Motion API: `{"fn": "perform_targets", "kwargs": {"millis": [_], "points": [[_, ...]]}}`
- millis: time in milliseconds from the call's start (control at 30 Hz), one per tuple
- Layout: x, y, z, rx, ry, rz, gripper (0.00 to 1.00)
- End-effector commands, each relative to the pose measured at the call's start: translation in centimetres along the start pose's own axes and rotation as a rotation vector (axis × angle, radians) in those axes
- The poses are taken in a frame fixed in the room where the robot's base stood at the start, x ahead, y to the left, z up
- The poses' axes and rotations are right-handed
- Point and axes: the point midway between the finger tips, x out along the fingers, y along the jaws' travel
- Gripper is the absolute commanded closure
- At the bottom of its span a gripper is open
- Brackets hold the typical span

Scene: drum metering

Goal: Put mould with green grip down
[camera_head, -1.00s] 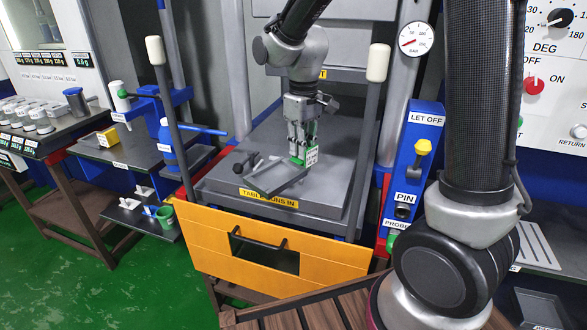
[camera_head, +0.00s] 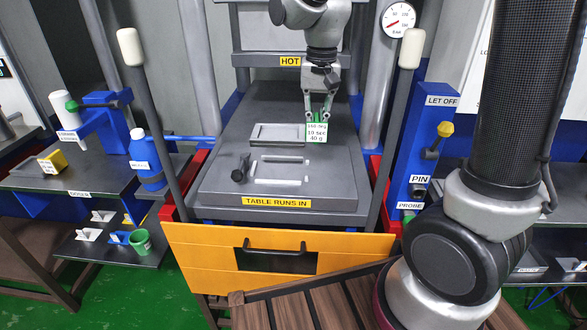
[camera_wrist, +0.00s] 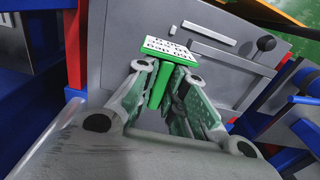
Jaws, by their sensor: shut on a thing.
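The mould (camera_head: 277,133), a flat grey plate with a raised rim, is over the rear part of the grey press table (camera_head: 225,185). Its green grip with a white label (camera_head: 317,132) is at its right end. My gripper (camera_head: 318,112) is shut on this grip from above. In the wrist view the green grip (camera_wrist: 160,85) stands between my fingertips, with the label above it in the picture. I cannot tell whether the mould touches the table or hangs just above it.
Pale strips (camera_head: 278,181) and a black-knobbed handle (camera_head: 241,168) are on the table in front of the mould. Upright bars with white ends (camera_head: 131,48) flank the table. A blue LET OFF panel (camera_head: 425,150) stands at right, a blue bottle (camera_head: 146,160) at left.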

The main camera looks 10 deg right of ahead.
Motion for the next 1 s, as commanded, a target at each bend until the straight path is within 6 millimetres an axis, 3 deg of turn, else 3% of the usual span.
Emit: {"fn": "perform_targets", "kwargs": {"millis": [200,600,1000], "points": [[3.9,0.2,0.1,0.021,-0.004,0.002,1.0],[9.0,0.3,0.1,0.018,-0.003,0.002,1.0],[9.9,0.2,0.0,0.018,0.0,-0.001,1.0]]}}
